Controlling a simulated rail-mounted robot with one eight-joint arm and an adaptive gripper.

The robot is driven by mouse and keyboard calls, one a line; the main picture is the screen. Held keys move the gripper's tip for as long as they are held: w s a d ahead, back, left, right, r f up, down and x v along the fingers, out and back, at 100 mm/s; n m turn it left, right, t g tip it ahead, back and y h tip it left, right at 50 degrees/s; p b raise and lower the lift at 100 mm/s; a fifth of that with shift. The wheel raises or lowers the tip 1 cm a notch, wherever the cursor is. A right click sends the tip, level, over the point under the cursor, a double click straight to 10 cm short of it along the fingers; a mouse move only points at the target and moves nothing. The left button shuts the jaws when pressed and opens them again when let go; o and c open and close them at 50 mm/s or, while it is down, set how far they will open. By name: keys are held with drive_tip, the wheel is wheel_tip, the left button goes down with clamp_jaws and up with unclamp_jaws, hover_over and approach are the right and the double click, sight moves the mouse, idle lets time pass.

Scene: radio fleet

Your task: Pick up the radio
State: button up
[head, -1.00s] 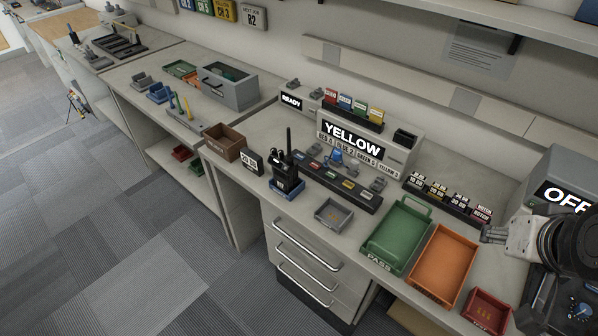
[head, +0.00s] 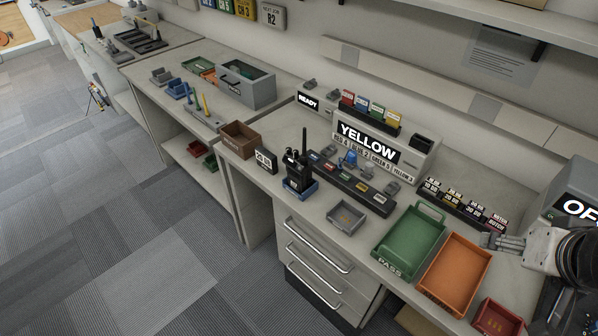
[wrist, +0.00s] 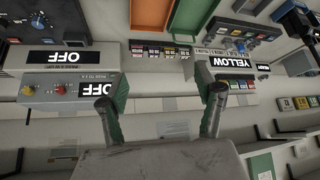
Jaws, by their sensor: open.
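My gripper (head: 492,241) is at the right of the head view, above the bench beyond the orange tray, well apart from the radio. In the wrist view my gripper (wrist: 160,97) shows two spread fingers with nothing between them. A dark shape at the top right edge of the wrist view may be the radio, but I cannot tell.
A green PASS tray (head: 384,261), an orange tray (head: 427,282) and a red bin (head: 482,322) line the bench's right side. A grey bin (head: 335,222) and brown box (head: 228,150) flank the radio. The YELLOW display (head: 373,146) stands behind.

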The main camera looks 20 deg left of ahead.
drive_tip(key=o, duration=0.4)
drive_tip(key=shift+r, duration=0.1)
drive_tip(key=w+a+r+m+g+y, duration=0.1)
drive_tip(key=w+a+r+g, duration=0.2)
drive_tip(key=w+a, duration=0.7)
drive_tip(key=w+a+r+m+g+y, duration=0.1)
drive_tip(key=w+a+r+m+g, duration=0.15)
drive_tip(key=w+a, duration=0.7)
drive_tip(key=w+a+f+g+b, duration=0.1)
drive_tip(key=w+a+f+g, duration=0.15)
drive_tip(key=a, duration=0.35)
drive_tip(key=w+a+f+g, duration=0.1)
drive_tip(key=w+a+f, duration=0.1)
drive_tip(key=w+a, duration=0.35)
drive_tip(key=g, duration=0.2)
approach(299, 162)
drive_tip(key=shift+m, duration=0.35)
drive_tip(key=f, duration=0.4)
drive_tip(key=a+f, duration=0.1)
drive_tip(key=f, duration=0.1)
drive_tip(key=shift+w+a+f+b, duration=0.1)
drive_tip(key=shift+w+f+b, duration=0.1)
drive_tip(key=shift+b, duration=0.1)
drive_tip(key=shift+a+x, duration=0.15)
drive_tip(key=shift+x, duration=1.2)
drive_tip(key=shift+a+x, duration=0.15)
drive_tip(key=shift+x, duration=1.25)
drive_tip(key=shift+r, duration=0.1)
